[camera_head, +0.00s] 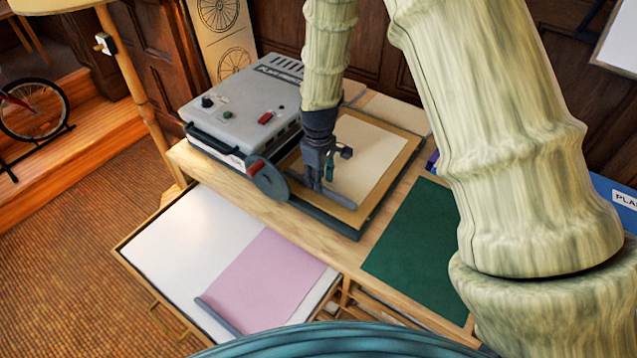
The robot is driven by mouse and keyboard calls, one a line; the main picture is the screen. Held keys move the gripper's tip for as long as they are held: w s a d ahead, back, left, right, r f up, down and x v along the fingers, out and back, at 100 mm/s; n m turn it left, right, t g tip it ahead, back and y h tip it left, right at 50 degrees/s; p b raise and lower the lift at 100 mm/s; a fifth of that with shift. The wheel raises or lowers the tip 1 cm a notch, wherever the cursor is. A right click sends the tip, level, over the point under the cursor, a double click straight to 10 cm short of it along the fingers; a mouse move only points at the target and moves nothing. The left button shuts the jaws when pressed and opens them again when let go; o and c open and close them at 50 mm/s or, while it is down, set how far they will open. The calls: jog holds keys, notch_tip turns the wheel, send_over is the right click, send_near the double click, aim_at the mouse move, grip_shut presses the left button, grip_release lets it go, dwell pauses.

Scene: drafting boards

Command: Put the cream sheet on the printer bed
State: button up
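The cream sheet (364,155) lies flat on the tan printer bed (405,150), beside the grey printer body (245,108). A grey bar (338,199) runs along the sheet's near edge. My gripper (317,184) points down over the left part of this bar, at the sheet's near-left corner. Its fingertips are at or just above the bar. They are small and dark here, so I cannot tell whether they grip it. My gripper and wrist hide the sheet's left part.
A pink sheet (265,280) with its own grey bar lies on a white surface in the open drawer (185,235). A green mat (418,240) lies right of the bed. A red-handled wheel (268,182) sits on the printer's near side. A blue labelled box (612,195) stands at right.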

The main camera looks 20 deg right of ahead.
notch_tip(320, 180, up, 10)
jog(key=b, duration=0.2)
dwell(0.4)
jog(key=shift+s, duration=0.1)
